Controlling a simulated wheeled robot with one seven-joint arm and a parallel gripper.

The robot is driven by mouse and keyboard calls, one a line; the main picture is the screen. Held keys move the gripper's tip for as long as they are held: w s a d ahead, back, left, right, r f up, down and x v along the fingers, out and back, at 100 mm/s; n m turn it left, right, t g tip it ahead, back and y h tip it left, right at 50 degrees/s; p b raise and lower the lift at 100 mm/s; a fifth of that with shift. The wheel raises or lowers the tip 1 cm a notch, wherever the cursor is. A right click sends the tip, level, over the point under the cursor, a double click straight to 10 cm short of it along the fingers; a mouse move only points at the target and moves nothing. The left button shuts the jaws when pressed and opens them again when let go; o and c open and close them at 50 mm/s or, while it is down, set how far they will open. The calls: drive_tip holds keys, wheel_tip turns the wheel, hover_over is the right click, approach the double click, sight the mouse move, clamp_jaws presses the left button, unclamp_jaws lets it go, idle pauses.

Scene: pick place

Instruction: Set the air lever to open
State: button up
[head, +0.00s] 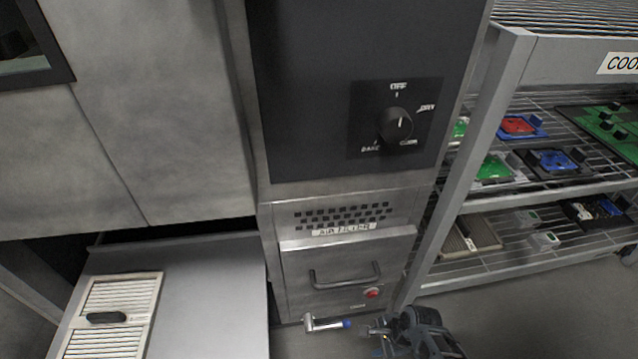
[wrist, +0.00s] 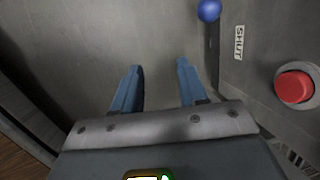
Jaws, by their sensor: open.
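The air lever (head: 326,323) is a silver arm with a blue end, low on the front of the grey cabinet in the head view. It points right there. Its blue knob (wrist: 209,10) shows at the top of the wrist view, beside a label reading SHUT (wrist: 239,42). My gripper (wrist: 159,68) is open, with two blue fingers apart and nothing between them. In the head view my gripper (head: 368,331) is just right of the lever's blue end, apart from it. The lever's pivot is not clear in the wrist view.
A red button (head: 372,293) sits above the lever; it also shows in the wrist view (wrist: 294,86). A drawer handle (head: 345,276) and a dial (head: 395,124) are higher up. A wire rack (head: 470,200) stands right, an open drawer (head: 215,290) left.

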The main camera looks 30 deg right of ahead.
drive_tip(key=s+a+r+n+t+h, duration=0.2)
drive_tip(key=s+a+r+n+t, duration=0.1)
drive_tip(key=s+r+n, duration=0.4)
drive_tip(key=s+a+r+n+t+h, duration=0.1)
drive_tip(key=s+a+r+n+t, duration=0.25)
drive_tip(key=s+r, duration=0.55)
drive_tip(key=s+r+n+t+p, duration=0.1)
drive_tip(key=r+p, duration=0.6)
drive_tip(key=r, duration=1)
drive_tip(key=s+r+n+t+p, duration=0.2)
drive_tip(key=r+n+p, duration=0.4)
drive_tip(key=r, duration=1.1)
drive_tip(key=s+r+n+t+p, duration=0.2)
drive_tip(key=r+p, duration=0.7)
drive_tip(key=r, duration=0.9)
drive_tip(key=shift+s+a+n+y+p, duration=0.35)
drive_tip(key=shift+s+n, duration=0.4)
drive_tip(key=shift+s, duration=0.35)
drive_tip(key=shift+t, duration=0.25)
